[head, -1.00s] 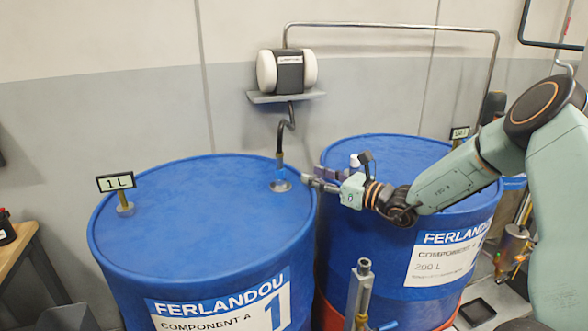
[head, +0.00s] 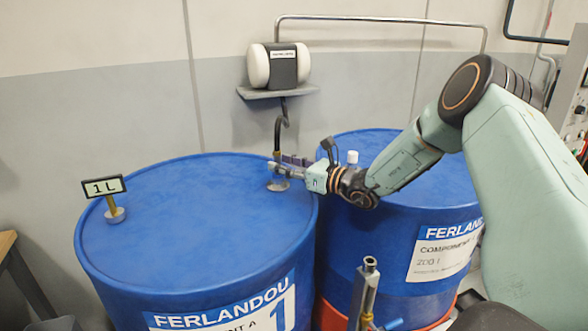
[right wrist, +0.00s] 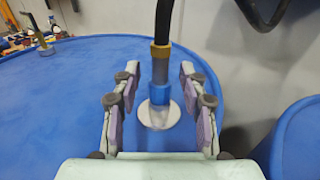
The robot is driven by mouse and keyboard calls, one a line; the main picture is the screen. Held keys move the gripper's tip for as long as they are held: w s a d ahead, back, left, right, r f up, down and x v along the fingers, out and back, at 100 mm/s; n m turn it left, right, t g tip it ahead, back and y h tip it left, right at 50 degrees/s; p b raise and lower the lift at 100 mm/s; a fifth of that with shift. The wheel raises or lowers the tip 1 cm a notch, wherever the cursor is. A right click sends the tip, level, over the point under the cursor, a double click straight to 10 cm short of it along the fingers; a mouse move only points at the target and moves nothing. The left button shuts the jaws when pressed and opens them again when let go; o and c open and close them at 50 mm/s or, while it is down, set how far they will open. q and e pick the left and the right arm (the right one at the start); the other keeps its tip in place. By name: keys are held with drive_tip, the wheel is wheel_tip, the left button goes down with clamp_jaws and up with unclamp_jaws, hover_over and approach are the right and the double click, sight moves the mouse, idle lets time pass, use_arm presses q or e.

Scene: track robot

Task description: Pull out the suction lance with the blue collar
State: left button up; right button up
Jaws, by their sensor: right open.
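The suction lance (right wrist: 160,72) stands upright in the top of the left blue drum (head: 190,215). Its blue collar (right wrist: 160,93) shows in the right wrist view, above a round metal fitting (right wrist: 159,115) and below a brass-coloured nut with a black hose (right wrist: 163,25). In the head view the lance is partly hidden by my fingers. My right gripper (head: 282,168) is open at the lance. In the right wrist view its fingers (right wrist: 157,85) stand on both sides of the lance, apart from it. My left gripper is not in view.
A second blue drum (head: 440,190) stands close on the right. A level gauge marked 1 L (head: 104,187) rises from the left drum. A pump (head: 278,65) sits on a wall shelf (head: 277,93) above. A metal post (head: 366,290) stands in front between the drums.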

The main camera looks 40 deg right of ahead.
drive_tip(key=shift+w+f, duration=0.15)
drive_tip(key=shift+w, duration=0.7)
drive_tip(key=shift+w+a+r, duration=0.2)
drive_tip(key=shift+w+a, duration=0.1)
drive_tip(key=shift+a, duration=0.25)
drive_tip(key=shift+d+f, duration=0.1)
drive_tip(key=shift+d, duration=0.2)
drive_tip(key=c, duration=0.3)
drive_tip(key=shift+a, duration=0.1)
clamp_jaws()
